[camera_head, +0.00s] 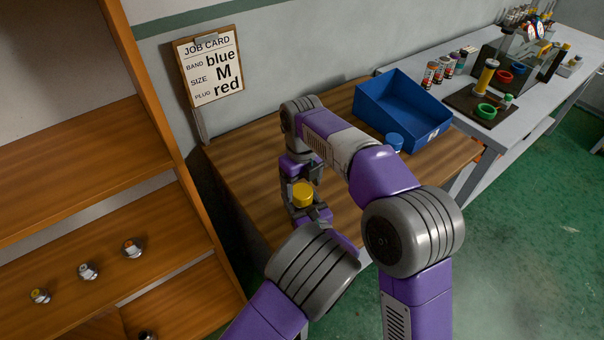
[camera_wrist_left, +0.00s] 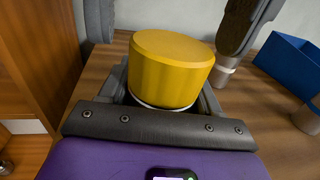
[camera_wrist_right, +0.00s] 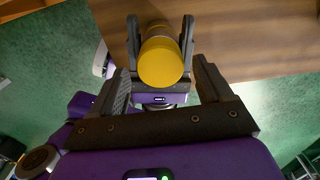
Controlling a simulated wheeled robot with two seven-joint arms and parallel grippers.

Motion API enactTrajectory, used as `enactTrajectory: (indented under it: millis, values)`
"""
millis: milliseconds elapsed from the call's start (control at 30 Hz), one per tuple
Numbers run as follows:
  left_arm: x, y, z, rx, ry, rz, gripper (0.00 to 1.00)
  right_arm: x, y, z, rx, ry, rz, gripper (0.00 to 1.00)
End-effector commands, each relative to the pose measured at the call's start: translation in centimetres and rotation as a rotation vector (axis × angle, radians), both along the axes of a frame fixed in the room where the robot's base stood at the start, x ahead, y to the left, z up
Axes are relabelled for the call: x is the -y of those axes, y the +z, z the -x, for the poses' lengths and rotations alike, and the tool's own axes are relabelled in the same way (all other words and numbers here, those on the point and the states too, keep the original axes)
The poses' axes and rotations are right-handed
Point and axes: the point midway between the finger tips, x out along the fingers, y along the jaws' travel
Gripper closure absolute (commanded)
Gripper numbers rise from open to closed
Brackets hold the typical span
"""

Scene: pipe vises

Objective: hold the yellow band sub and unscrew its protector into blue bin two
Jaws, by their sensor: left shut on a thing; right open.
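The sub's yellow protector (camera_head: 303,194) points up from my left gripper (camera_head: 306,207), which is shut on the sub's body. The protector also fills the middle of the left wrist view (camera_wrist_left: 172,70), with a pale rim below it. My right gripper (camera_wrist_right: 162,68) is open. In the right wrist view its fingers stand either side of the protector (camera_wrist_right: 161,63), with gaps between. The blue bin (camera_head: 400,108) stands on the wooden table beyond my right arm; its label is too small to read.
A blue-capped piece (camera_head: 394,141) stands before the bin. Shelves with several fittings (camera_head: 88,270) are at left. A grey bench (camera_head: 470,66) with cans and holders is at right.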

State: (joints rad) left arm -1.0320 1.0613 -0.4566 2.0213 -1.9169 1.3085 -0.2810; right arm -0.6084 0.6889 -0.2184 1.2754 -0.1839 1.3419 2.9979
Motion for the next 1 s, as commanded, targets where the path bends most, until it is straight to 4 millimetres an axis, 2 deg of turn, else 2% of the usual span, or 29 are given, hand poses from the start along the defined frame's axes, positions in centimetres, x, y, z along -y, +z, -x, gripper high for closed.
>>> enactTrajectory:
  millis: [100,200,567,900,1000]
  values:
    - [0.0,0.0,0.0,0.0,0.0,0.0,1.0,0.1,-1.6,0.0,-0.002,0.0,0.002,0.21]
    - [0.0,0.0,0.0,0.0,0.0,0.0,1.0,0.0,-2.4,0.0,-0.001,0.0,0.0,0.21]
    - [0.0,0.0,0.0,0.0,0.0,0.0,1.0,0.0,-2.8,0.0,0.001,0.001,-0.001,0.23]
    - [0.0,0.0,0.0,0.0,0.0,0.0,1.0,0.0,-2.8,0.0,0.0,0.001,0.0,0.75]
    - [0.0,0.0,0.0,0.0,0.0,0.0,1.0,0.0,-2.8,0.0,0.0,0.014,0.0,0.78]
